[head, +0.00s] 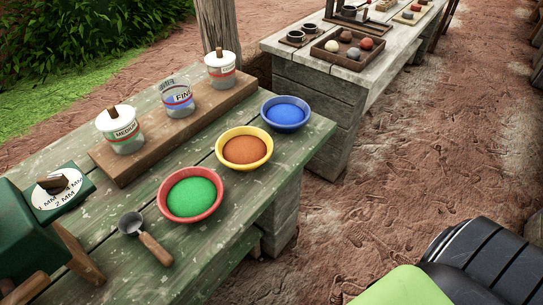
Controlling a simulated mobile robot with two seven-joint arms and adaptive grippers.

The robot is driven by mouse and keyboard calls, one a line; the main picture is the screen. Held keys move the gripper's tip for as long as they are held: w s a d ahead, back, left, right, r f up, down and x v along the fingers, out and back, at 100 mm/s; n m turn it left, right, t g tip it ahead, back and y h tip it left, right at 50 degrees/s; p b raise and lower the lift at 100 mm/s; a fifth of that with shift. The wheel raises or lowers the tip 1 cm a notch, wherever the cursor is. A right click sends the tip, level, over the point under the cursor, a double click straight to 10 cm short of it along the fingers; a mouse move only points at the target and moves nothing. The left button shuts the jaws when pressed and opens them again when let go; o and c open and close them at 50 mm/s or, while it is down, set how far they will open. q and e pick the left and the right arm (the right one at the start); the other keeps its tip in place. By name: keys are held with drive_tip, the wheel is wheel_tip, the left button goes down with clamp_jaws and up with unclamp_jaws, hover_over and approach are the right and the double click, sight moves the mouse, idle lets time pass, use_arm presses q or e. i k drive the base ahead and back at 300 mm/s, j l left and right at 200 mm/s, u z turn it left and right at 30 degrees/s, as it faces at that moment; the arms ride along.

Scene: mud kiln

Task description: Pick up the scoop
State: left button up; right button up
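The scoop (153,246) lies on the near green plank table (228,232), close to its front edge, in front of the red bowl. It has a round dark metal cup at the upper left and a wooden handle that points down and right. Nothing covers it. Neither my left nor my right gripper shows in the head view.
A red bowl of green powder (190,193), a yellow bowl of orange powder (244,149) and a blue bowl of blue powder (285,113) stand in a row behind the scoop. Labelled jars stand on a wooden board (171,137). A green box (30,240) is left of the scoop.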

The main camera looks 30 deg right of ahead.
sight(131, 223)
drive_tip(key=i+l+z, duration=0.1)
drive_tip(key=i+z, duration=0.15)
drive_tip(key=z, duration=0.15)
drive_tip(key=i+z, duration=0.35)
drive_tip(key=k, duration=0.1)
